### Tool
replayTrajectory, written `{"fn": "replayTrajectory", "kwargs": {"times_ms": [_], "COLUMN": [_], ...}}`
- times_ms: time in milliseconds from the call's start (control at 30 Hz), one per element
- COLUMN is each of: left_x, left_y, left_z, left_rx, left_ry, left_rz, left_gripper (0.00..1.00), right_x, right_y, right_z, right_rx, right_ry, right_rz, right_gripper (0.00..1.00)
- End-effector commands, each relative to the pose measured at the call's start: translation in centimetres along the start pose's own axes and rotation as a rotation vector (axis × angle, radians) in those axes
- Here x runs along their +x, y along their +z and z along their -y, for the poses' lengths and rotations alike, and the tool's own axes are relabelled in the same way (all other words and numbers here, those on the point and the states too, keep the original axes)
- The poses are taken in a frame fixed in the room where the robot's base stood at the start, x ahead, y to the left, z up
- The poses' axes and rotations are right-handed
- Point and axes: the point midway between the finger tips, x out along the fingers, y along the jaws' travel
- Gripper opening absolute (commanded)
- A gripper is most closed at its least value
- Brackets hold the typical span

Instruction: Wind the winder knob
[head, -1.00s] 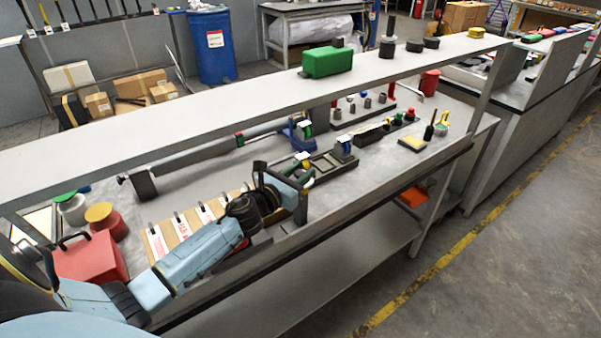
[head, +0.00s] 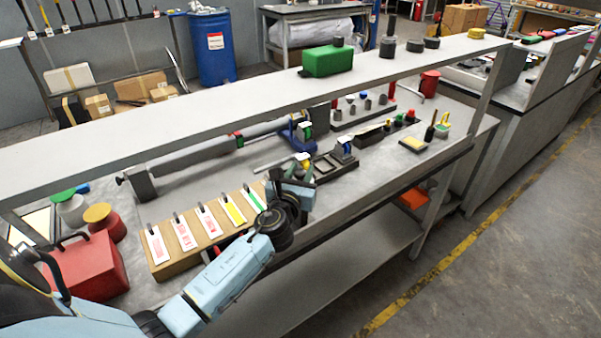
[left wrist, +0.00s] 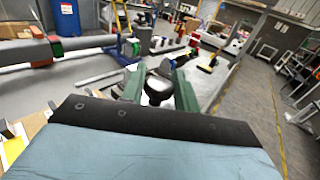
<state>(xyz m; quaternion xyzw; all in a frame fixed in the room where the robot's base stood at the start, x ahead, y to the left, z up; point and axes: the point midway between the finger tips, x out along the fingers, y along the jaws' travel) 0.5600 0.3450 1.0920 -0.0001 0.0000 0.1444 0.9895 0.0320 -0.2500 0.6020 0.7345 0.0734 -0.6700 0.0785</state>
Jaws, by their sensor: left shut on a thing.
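My left gripper (head: 299,172) is low over the front part of the workbench, just right of the tag board. In the left wrist view its two green fingers (left wrist: 160,84) stand on either side of a dark rounded knob (left wrist: 159,90) and are shut on it. I take this to be the winder knob. In the head view my own gripper and wrist hide the knob. My right gripper is in neither view.
A wooden board with several tags (head: 183,235) lies left of my wrist. A red box (head: 92,268) stands at the front left. A long grey shelf (head: 240,98) overhangs the bench (head: 375,178). A grey tube (head: 190,148) lies behind.

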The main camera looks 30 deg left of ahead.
Motion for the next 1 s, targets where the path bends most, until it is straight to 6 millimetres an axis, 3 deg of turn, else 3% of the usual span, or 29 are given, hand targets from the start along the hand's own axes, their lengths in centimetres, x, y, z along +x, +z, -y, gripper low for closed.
{"fn": "replayTrajectory", "kwargs": {"times_ms": [167,200,333,733,1000], "left_x": [0.0,0.0,0.0,-0.8,-5.9], "left_y": [0.0,0.0,0.0,-0.1,-0.1], "left_z": [0.0,0.0,0.0,0.0,0.0], "left_rx": [0.001,0.001,0.001,0.002,0.001], "left_ry": [0.000,0.000,-0.001,-0.002,-0.003], "left_rz": [0.001,0.001,0.001,-0.001,-0.002], "left_gripper": [0.08,0.33,0.50,0.51,0.51], "right_x": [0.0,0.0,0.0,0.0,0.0], "right_y": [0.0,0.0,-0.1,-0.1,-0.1], "right_z": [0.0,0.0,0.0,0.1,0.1], "right_rx": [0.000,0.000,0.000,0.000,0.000], "right_ry": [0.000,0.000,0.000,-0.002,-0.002], "right_rz": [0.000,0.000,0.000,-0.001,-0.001], "right_gripper": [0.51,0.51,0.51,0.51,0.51]}}
